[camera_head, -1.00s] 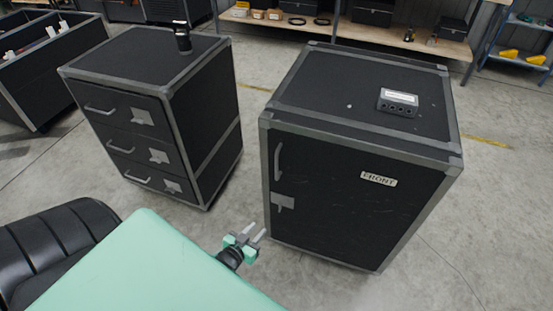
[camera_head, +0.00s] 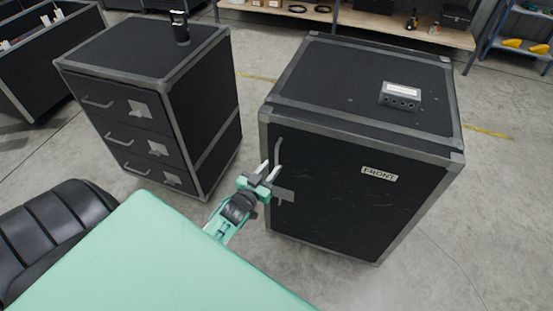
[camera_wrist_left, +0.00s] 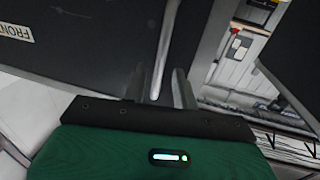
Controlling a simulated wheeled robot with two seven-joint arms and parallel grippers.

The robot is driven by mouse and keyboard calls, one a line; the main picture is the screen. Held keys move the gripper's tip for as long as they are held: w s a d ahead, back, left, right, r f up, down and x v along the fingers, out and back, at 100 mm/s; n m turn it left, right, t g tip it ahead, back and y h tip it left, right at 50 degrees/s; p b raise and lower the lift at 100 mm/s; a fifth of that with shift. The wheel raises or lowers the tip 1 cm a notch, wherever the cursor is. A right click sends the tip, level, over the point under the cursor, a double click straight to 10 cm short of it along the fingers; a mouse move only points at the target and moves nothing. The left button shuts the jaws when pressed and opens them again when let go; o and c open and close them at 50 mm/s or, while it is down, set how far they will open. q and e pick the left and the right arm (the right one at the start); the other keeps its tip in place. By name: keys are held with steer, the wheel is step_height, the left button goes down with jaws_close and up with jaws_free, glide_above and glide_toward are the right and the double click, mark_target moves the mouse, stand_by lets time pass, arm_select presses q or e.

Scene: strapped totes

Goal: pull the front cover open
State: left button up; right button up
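The front cover (camera_head: 330,205) is the black front panel of the right case, with a FRONT label (camera_head: 380,174). It looks closed. Its grey vertical handle (camera_head: 278,151) is near the panel's left edge, above a small grey plate (camera_head: 283,195). My left gripper (camera_head: 270,171) is open at the lower end of the handle. In the left wrist view, the cover (camera_wrist_left: 85,45) fills the left, and the light handle (camera_wrist_left: 162,55) runs down between the two spread fingers (camera_wrist_left: 160,88). Contact cannot be told. My right gripper is not in view.
A grey box with sockets (camera_head: 400,96) lies on top of the case. A black drawer cabinet (camera_head: 190,110) stands left of it with a dark cup (camera_head: 180,28) on top. Bare floor (camera_head: 430,270) lies in front and to the right. A shelf (camera_head: 350,25) stands behind.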

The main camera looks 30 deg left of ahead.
mark_target(276, 162)
arm_select(q)
steer(key=w, duration=0.4)
steer(key=shift+w+a, duration=0.1)
steer(key=shift+w, duration=0.2)
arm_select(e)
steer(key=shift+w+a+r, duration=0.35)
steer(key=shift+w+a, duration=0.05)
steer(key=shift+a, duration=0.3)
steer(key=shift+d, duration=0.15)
arm_select(q)
jaws_close()
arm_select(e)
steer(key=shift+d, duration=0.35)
